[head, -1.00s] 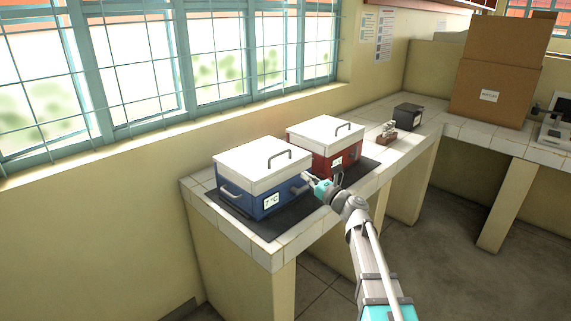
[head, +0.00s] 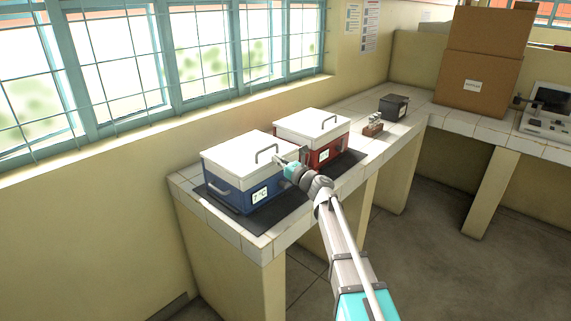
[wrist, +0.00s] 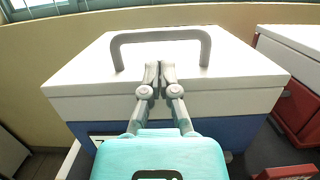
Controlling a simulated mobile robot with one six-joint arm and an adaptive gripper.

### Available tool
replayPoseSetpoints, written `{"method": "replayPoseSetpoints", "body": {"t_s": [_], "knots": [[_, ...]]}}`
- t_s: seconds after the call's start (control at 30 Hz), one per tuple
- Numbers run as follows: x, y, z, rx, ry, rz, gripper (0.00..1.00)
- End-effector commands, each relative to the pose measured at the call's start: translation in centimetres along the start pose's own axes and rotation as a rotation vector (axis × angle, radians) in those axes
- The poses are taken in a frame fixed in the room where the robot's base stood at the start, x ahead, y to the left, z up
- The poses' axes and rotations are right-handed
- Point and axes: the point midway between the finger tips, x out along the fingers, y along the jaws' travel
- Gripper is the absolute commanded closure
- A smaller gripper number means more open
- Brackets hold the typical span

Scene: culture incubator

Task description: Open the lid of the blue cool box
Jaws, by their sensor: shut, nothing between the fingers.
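The blue cool box (head: 232,189) stands on the tiled counter with its white lid (head: 236,155) shut. A grey handle (head: 266,151) arches up from the lid. In the wrist view the lid (wrist: 90,75) fills the middle, and its handle (wrist: 160,36) stands beyond my fingertips. My gripper (head: 279,160) is at the lid's right front edge. In the wrist view my gripper (wrist: 159,72) is shut and empty, its tips overlapping the lid below the handle. I cannot tell whether they touch the lid.
A red cool box (head: 325,153) with a white lid stands just to the right, also in the wrist view (wrist: 300,105). A dark mat (head: 345,164) lies under the boxes. A small rack (head: 373,127), a black box (head: 393,107) and a cardboard box (head: 478,84) stand farther along.

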Motion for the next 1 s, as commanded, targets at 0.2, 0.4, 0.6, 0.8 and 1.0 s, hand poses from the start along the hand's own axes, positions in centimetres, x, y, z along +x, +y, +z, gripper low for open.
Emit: {"method": "replayPoseSetpoints", "body": {"t_s": [0.2, 0.4, 0.6, 0.8, 1.0], "knots": [[2.0, -0.1, 0.0, 0.001, 0.0, 0.0, 1.0], [2.4, 0.0, 0.0, 0.001, 0.0, 0.0, 1.0], [2.4, 0.0, 0.0, 0.0, 0.0, 0.0, 1.0], [2.3, -0.1, 0.1, 0.0, 0.002, -0.002, 1.0], [2.2, -0.5, 0.7, -0.002, 0.016, -0.006, 1.0]]}}
